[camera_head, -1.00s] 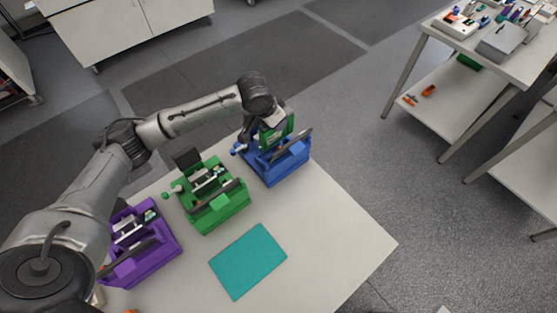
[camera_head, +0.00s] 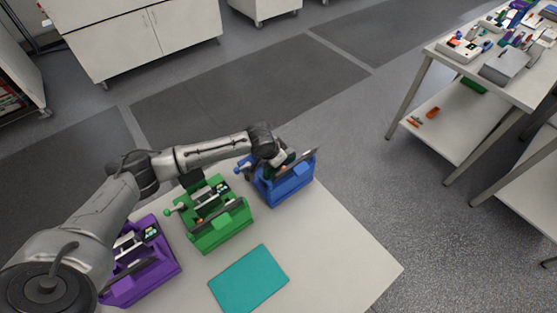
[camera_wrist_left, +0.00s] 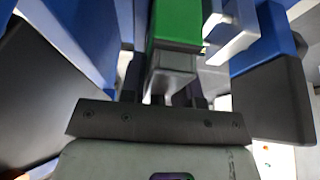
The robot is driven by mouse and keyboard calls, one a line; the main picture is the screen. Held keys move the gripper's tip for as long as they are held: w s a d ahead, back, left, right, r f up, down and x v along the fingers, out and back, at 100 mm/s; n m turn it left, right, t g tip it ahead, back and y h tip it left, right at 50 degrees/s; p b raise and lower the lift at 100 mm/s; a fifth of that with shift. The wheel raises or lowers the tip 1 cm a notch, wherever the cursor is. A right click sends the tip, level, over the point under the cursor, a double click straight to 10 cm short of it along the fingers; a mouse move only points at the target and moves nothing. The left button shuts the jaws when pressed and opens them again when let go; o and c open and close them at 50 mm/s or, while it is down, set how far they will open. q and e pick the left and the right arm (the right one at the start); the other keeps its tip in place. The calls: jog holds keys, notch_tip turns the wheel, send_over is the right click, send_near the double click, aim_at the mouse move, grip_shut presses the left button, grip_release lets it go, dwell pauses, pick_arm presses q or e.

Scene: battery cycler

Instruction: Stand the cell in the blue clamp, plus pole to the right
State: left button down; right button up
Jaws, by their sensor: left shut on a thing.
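The blue clamp (camera_head: 289,190) stands at the far right end of the row on the table. My left gripper (camera_head: 280,170) reaches down into it from above. In the left wrist view the gripper is shut on the cell (camera_wrist_left: 178,28), a green block with a grey end section. Blue clamp parts (camera_wrist_left: 268,100) are close on both sides of it. In the head view the cell is mostly hidden by the gripper and the clamp's dark plate. I cannot tell whether it touches the clamp floor, and its pole marks are not readable. My right gripper is not in view.
A green clamp (camera_head: 222,232) and a purple clamp (camera_head: 150,280) stand to the left of the blue one. A teal mat (camera_head: 248,280) lies on the table (camera_head: 335,255) in front. The table right of the mat is clear. A cluttered bench (camera_head: 520,85) stands at upper right.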

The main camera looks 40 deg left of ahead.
pick_arm(q)
jog(key=shift+f, duration=0.2)
jog(key=c, duration=0.8)
grip_release()
jog(key=shift+c, duration=0.2)
jog(key=v, duration=1.2)
jog(key=shift+r+p, duration=0.1)
jog(key=shift+p, duration=0.3)
